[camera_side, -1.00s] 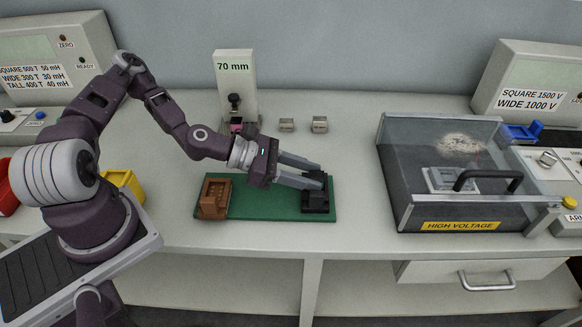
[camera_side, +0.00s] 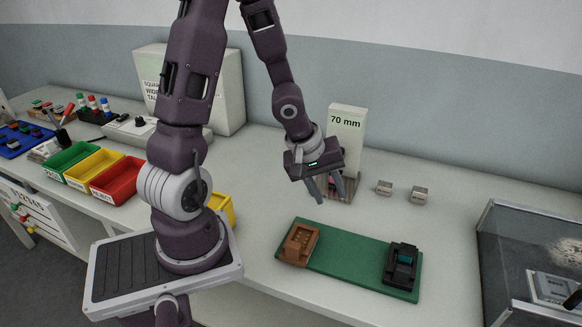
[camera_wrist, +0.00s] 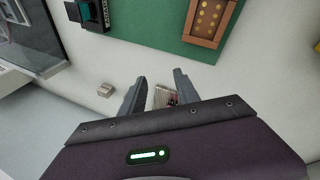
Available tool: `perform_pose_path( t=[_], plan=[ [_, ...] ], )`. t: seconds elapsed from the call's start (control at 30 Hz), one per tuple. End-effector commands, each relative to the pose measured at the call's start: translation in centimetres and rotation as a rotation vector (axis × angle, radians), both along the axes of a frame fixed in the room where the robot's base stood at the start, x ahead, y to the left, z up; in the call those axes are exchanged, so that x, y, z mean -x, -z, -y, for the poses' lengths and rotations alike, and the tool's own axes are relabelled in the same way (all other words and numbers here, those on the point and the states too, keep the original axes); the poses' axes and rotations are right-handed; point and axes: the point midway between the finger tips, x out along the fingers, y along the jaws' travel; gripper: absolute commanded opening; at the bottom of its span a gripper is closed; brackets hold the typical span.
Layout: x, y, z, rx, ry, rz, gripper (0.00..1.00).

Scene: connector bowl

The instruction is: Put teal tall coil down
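The teal coil (camera_side: 404,259) sits in the black holder (camera_side: 399,280) at the right end of the green mat (camera_side: 345,262). Only its teal top shows; the holder hides the rest. The coil also shows at the top left of the wrist view (camera_wrist: 84,11). My gripper (camera_side: 331,200) hangs in the air left of the holder, in front of the 70 mm gauge. Its fingers stand apart with nothing held, as the wrist view (camera_wrist: 159,75) also shows.
The 70 mm gauge (camera_side: 345,135) is behind my gripper. Two small metal blocks (camera_side: 384,187) (camera_side: 419,194) lie to its right. A glass-walled test box (camera_side: 525,235) bounds the right side.

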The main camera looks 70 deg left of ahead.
Motion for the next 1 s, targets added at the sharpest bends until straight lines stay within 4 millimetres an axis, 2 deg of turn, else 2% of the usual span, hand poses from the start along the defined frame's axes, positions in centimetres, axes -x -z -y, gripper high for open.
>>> perform_pose_path(
  t=[0.03, 0.1, 0.17, 0.2, 0.3, 0.4, 0.53, 1.0],
  plan=[
    [0.3, -3.3, -0.4, -0.169, 0.115, 0.008, 0.38],
    [1.8, -7.6, -0.2, -0.357, 0.275, -0.011, 0.38],
    [3.8, -11.0, 1.0, -0.462, 0.412, -0.024, 0.38],
    [5.4, -12.9, 2.2, -0.504, 0.506, -0.024, 0.38],
    [9.5, -16.1, 5.5, -0.540, 0.740, 0.002, 0.38],
    [12.8, -17.6, 8.2, -0.534, 0.935, 0.051, 0.38],
    [14.9, -18.3, 9.7, -0.523, 1.061, 0.091, 0.38],
    [15.0, -18.3, 9.8, -0.524, 1.071, 0.090, 0.38]
  ],
)
